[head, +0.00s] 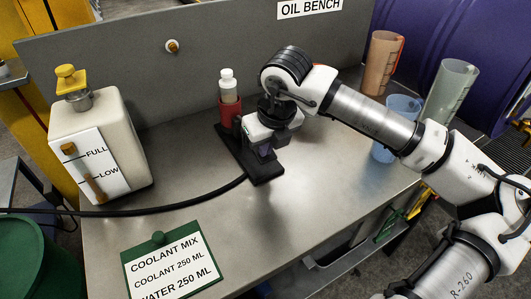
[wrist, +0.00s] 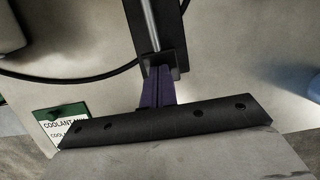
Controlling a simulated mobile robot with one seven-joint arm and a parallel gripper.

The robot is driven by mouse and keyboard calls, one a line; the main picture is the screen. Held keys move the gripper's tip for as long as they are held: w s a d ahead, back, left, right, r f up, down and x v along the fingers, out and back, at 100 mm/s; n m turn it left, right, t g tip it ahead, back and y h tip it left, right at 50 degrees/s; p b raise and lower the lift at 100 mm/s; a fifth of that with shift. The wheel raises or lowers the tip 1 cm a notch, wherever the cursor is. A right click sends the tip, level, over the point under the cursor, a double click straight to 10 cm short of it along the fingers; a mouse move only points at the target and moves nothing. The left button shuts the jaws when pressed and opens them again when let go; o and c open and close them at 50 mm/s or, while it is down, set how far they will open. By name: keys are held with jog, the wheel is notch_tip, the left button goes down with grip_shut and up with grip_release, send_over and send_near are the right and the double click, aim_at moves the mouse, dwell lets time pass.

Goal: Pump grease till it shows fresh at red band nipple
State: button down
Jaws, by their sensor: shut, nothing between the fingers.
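My gripper (head: 266,152) is shut and empty, low over a black stand (head: 232,151) on the grey bench. In the wrist view its dark purple fingers (wrist: 158,88) are together, at a black block on the stand with a silver rod (wrist: 150,25) beyond. I cannot tell whether they touch it. A red holder (head: 230,111) with a white-capped bottle (head: 228,86) stands at the stand's far end. A small brass fitting (head: 172,47) sits on the grey back panel; I cannot make out a red band on it. No grease is visible.
A white tank (head: 97,135) with a yellow cap stands at left. A black hose (head: 150,211) crosses the bench to the stand. A green coolant card (head: 171,263) is at the front. Orange (head: 384,62), blue (head: 402,108) and clear (head: 451,92) jugs stand at right, near my arm.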

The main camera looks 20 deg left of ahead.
jog(key=shift+f+t+y+b, duration=0.3)
jog(key=shift+f+b, duration=0.55)
jog(key=shift+b, duration=0.15)
jog(key=shift+s+d+b, duration=0.1)
jog(key=shift+b, duration=0.4)
jog(key=shift+r, duration=0.3)
jog(key=p+v, duration=0.1)
jog(key=v, duration=1.3)
jog(key=shift+r, duration=0.1)
